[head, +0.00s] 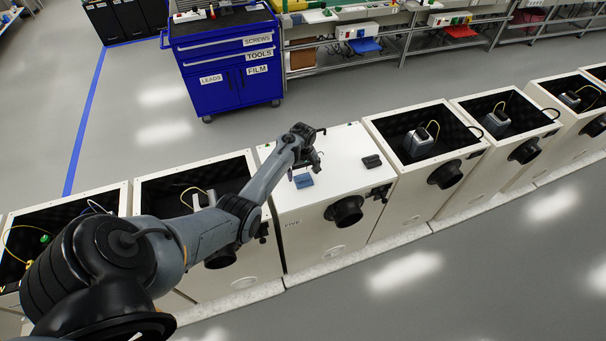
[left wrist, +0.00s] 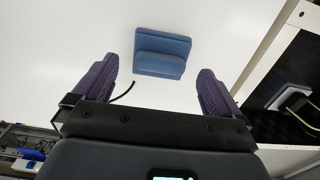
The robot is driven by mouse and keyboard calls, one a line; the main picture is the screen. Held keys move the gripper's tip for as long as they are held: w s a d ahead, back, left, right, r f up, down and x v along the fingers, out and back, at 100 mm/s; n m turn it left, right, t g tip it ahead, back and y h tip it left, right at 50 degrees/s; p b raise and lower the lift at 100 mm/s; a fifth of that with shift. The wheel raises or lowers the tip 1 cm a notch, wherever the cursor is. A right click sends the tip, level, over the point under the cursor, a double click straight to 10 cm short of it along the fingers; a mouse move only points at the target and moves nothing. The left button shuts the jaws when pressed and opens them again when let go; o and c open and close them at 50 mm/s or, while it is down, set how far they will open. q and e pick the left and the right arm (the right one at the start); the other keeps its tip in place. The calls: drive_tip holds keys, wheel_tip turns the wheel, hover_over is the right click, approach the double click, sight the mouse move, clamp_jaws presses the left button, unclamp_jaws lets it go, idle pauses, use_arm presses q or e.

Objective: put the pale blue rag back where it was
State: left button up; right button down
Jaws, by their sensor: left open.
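The pale blue rag (head: 303,181) lies folded on the closed white top of the cabinet marked FIVE (head: 335,160). In the left wrist view the rag (left wrist: 162,53) shows as a folded block with a smaller raised fold on its near side. My left gripper (head: 305,170) hangs just above and behind the rag. Its two purple fingers (left wrist: 158,66) are open, one on each side of the rag's near edge, with nothing held between them. I cannot tell the exact height of the fingertips above the rag. My right gripper is not in view.
A dark object (head: 372,161) lies on the same lid to the right. Open cabinets with dark interiors and cables stand on both sides, one at the right (head: 419,135). A blue tool trolley (head: 228,62) stands behind on the floor.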

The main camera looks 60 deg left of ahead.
sight(303, 175)
use_arm(q)
wheel_tip(303, 175, up, 9)
drive_tip(key=p, duration=0.1)
drive_tip(key=s+d+f+m+t+y, duration=0.1)
drive_tip(key=s+d+m, duration=0.45)
drive_tip(key=d, duration=0.35)
drive_tip(key=s+d+f+m+t+y, duration=0.1)
drive_tip(key=s+d+m+y, duration=0.1)
drive_tip(key=s+d+m, duration=0.6)
drive_tip(key=s+d+r+m+h, duration=0.1)
drive_tip(key=s+d+r+m, duration=0.1)
drive_tip(key=d, duration=0.7)
drive_tip(key=s+d+r+m+t+h, duration=0.1)
drive_tip(key=s+d+r, duration=0.3)
drive_tip(key=d, duration=0.6)
drive_tip(key=shift+s+d+r+m+t+h, duration=0.15)
drive_tip(key=shift+s+m+t+h, duration=0.15)
drive_tip(key=shift+s+m+h, duration=0.65)
drive_tip(key=shift+s+n+y, duration=0.25)
drive_tip(key=shift+n+y, duration=0.05)
drive_tip(key=shift+y, duration=0.05)
wheel_tip(303, 175, up, 19)
drive_tip(key=p, duration=1.9)
